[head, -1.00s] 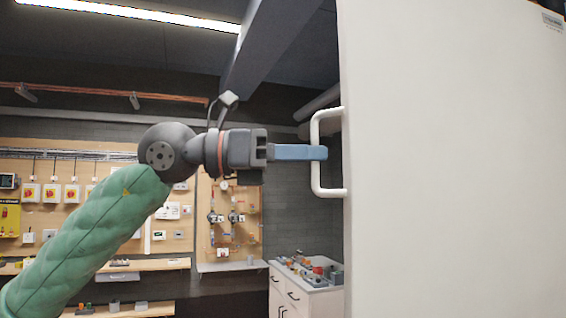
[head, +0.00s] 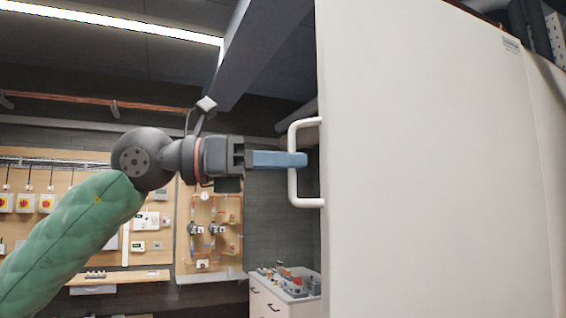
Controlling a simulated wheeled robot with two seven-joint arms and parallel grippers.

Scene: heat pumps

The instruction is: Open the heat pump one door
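The heat pump door (head: 430,170) is a large cream panel filling the right half of the head view. A white bar handle (head: 292,185) stands upright near its left edge. My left gripper (head: 300,159) comes in level from the left and is shut on the handle. Its blue finger crosses in front of the upright bar, about midway up, with the tip just past it. The other finger is hidden behind. Whether the door stands ajar is hard to tell from this side. My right gripper is not in view.
A white cabinet (head: 268,300) with small parts on top stands behind, left of the door's lower edge. Wooden boards (head: 210,225) with switches and pipes line the back wall. Another pale panel (head: 555,120) adjoins the door's right edge.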

